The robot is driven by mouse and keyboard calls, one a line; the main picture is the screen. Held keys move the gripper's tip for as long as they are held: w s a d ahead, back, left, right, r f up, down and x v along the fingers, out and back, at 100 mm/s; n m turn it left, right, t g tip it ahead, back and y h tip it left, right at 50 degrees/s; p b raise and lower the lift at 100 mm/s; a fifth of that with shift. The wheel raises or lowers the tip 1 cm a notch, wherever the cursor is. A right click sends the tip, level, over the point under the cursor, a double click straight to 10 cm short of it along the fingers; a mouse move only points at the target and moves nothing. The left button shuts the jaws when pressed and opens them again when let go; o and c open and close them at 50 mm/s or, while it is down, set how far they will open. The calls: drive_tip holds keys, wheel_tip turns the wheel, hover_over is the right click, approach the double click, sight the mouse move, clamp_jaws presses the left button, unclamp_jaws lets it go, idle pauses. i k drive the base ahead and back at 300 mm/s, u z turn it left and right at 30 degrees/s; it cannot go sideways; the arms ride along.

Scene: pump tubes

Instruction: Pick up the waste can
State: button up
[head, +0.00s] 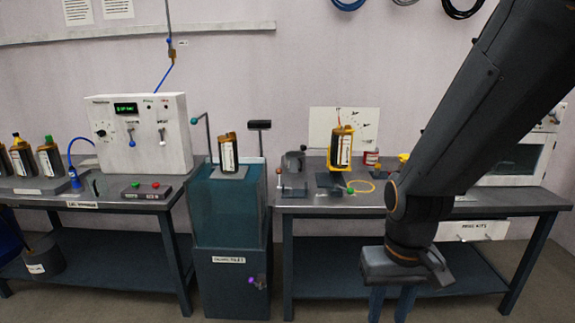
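My gripper (391,305) hangs at the bottom right of the head view, in front of the right bench. Its two blue fingers point down with a gap between them; nothing shows between them, though the tips are near the picture's lower edge. A dark round bin (44,259) with a white label sits low at the far left, under the left bench; the label is too small to read. A grey can (294,160) stands on the right bench's left part. I cannot tell from labels which is the waste can. My gripper is well away from both.
The right bench (480,206) also holds a yellow-framed bottle (342,147) and a small red can (371,158). A teal cabinet (229,215) with a bottle on top stands between the benches. The left bench carries a white control box (138,132) and several dark bottles.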

sight(295, 161)
drive_tip(key=u, duration=0.45)
drive_tip(key=i, duration=2.25)
drive_tip(key=z, duration=0.5)
